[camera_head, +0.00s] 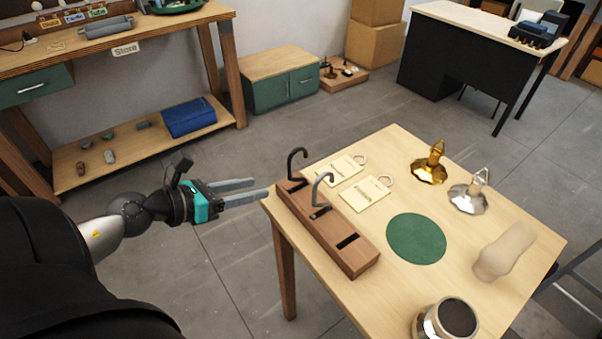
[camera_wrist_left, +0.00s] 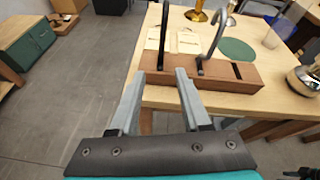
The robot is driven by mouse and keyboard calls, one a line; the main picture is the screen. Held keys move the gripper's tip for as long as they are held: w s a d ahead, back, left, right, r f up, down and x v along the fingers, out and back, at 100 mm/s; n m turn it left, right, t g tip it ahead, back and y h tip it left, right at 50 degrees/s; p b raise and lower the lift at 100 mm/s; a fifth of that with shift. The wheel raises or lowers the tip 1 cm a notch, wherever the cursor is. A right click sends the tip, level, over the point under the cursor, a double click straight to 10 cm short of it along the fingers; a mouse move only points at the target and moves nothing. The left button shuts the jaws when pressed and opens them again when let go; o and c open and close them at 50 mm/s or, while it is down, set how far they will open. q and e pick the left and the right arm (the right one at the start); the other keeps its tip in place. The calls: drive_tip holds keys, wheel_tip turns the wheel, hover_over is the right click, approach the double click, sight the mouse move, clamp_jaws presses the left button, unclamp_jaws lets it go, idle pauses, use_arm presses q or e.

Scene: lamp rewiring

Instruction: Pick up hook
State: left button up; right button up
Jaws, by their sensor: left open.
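Two hooks stand upright in slots of a brown wooden block on the table. The black hook (camera_head: 291,165) is at the far left end, and the grey hook (camera_head: 316,192) is in the middle. The block (camera_head: 336,240) has an empty slot at its near end. In the left wrist view the black hook (camera_wrist_left: 163,40) and grey hook (camera_wrist_left: 211,45) rise ahead of the fingers. My left gripper (camera_head: 260,190) is open and empty, just off the table's left edge, with its fingers pointing at the block. My right gripper is not in view.
The wooden table (camera_head: 420,290) also holds two tags (camera_head: 364,193), a green round mat (camera_head: 416,239), a brass fitting (camera_head: 430,165), a silver fitting (camera_head: 468,194), a beige rounded object (camera_head: 505,250) and a metal jar (camera_head: 445,320). A workbench (camera_head: 150,30) stands at the back left.

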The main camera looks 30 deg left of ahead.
sight(297, 179)
use_arm(q)
drive_tip(key=x, duration=0.6)
drive_tip(key=shift+w+f, duration=0.15)
drive_tip(key=shift+w, duration=0.25)
drive_tip(key=shift+d+x, duration=0.15)
drive_tip(key=shift+x, duration=1.3)
drive_tip(key=shift+d+x, duration=0.15)
drive_tip(key=shift+x, duration=1.35)
drive_tip(key=shift+s, duration=0.15)
drive_tip(key=shift+c, duration=0.4)
clamp_jaws()
